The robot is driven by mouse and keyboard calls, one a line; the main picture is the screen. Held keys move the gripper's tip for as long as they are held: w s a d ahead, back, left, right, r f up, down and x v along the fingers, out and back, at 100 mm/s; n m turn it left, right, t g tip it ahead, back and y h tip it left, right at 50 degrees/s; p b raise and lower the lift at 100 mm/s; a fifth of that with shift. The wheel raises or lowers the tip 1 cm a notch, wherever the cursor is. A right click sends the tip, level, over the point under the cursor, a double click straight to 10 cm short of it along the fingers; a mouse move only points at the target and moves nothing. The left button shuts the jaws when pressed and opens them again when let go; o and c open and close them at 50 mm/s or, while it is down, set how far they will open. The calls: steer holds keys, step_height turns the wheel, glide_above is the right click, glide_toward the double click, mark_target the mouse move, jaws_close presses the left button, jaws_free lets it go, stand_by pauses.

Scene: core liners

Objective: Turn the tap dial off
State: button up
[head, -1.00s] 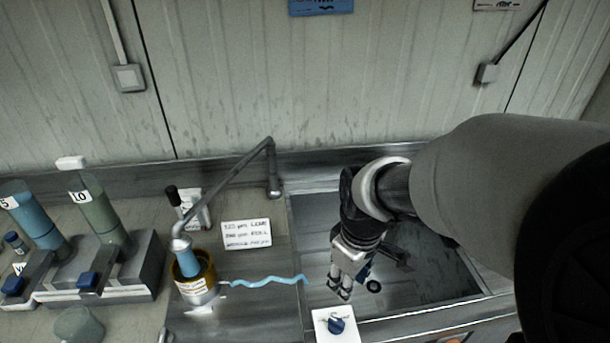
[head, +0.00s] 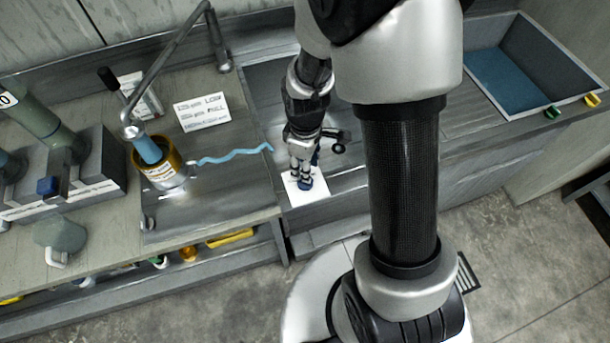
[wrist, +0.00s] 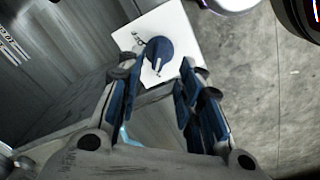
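The tap dial (wrist: 159,52) is a dark blue round knob with a white pointer mark, on a white square plate (wrist: 185,30). In the head view the dial (head: 306,184) is partly hidden by my gripper (head: 301,170), which points down over it. In the wrist view my gripper (wrist: 161,70) is open, its two blue-padded fingers on either side of the dial; contact cannot be told. The bent grey tap pipe (head: 172,62) stands over a yellow-brown container (head: 172,160), with a blue column of liquid (head: 147,150) between them.
A blue wavy stream (head: 235,157) runs over the bench towards the sink area beside my gripper. A white sign (head: 202,112) lies behind it. A grey mug (head: 56,238) stands at left. A basin of blue liquid (head: 510,75) is at right, with open floor in front.

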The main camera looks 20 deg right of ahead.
step_height(320, 180, down, 6)
steer(key=shift+r+b, duration=0.25)
steer(key=shift+b, duration=0.25)
steer(key=shift+c, duration=0.4)
jaws_close()
